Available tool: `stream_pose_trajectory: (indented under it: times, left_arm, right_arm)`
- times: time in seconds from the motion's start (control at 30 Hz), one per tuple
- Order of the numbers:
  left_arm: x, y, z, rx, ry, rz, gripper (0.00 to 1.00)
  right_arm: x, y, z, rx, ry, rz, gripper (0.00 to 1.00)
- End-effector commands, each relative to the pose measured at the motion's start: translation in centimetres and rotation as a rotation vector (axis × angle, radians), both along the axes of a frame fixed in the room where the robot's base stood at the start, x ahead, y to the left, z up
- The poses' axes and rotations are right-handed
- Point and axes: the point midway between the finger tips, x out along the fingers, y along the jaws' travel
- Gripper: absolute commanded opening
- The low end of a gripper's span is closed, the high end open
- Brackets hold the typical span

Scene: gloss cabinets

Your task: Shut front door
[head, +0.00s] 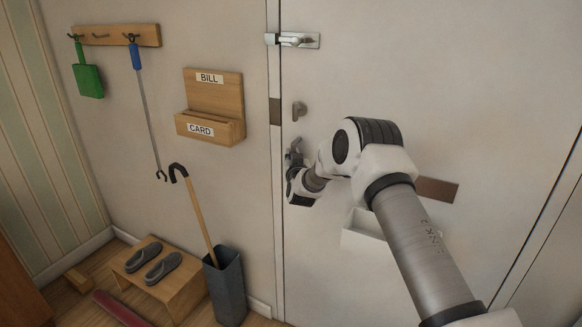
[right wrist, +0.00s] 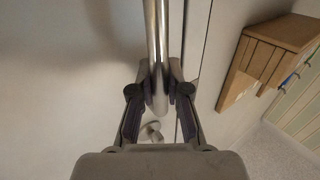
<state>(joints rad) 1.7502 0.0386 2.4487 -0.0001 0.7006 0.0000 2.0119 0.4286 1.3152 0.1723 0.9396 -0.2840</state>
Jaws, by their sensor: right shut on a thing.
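The front door (head: 400,85) is a large pale panel filling the right of the head view. Its left edge lies close along the wall beside it, and I cannot tell whether it sits fully flush. My right gripper (head: 295,152) is at the door's left edge, below a small lock knob (head: 299,110). In the right wrist view, my right gripper (right wrist: 158,92) is shut on a shiny metal bar handle (right wrist: 157,40). The handle is mostly hidden in the head view. My left gripper is not in view.
A slide latch (head: 298,40) is high on the door's edge. A wooden bill and card holder (head: 213,88) and a hook rail (head: 115,35) hang on the wall. An umbrella bin (head: 226,285) and a low bench with slippers (head: 180,290) stand below.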

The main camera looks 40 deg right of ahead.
Motion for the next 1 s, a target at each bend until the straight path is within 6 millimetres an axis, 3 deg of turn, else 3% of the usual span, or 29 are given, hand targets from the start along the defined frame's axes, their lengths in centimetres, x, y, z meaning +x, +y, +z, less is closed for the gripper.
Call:
stream_pose_trajectory:
  times: [0.33,0.37,0.4,0.43,0.83,1.0]
  left_arm:
    - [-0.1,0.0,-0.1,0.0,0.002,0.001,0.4]
    - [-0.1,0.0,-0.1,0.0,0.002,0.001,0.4]
    - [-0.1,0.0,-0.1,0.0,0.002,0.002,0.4]
    - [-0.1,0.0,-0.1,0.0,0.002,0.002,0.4]
    - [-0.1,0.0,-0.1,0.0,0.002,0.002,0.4]
    - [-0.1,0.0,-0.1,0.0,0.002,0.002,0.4]
  right_arm:
    - [0.1,-0.6,0.4,0.0,-0.008,-0.012,0.0]
    - [0.1,-0.7,0.4,-0.001,-0.009,-0.013,0.22]
    - [0.1,-0.7,0.4,0.0,-0.01,-0.013,0.36]
    - [0.1,-0.7,0.4,0.0,-0.009,-0.013,0.41]
    - [-0.2,-0.3,0.1,0.002,-0.003,-0.009,0.41]
    - [-2.5,1.0,0.1,0.003,-0.002,-0.009,0.41]
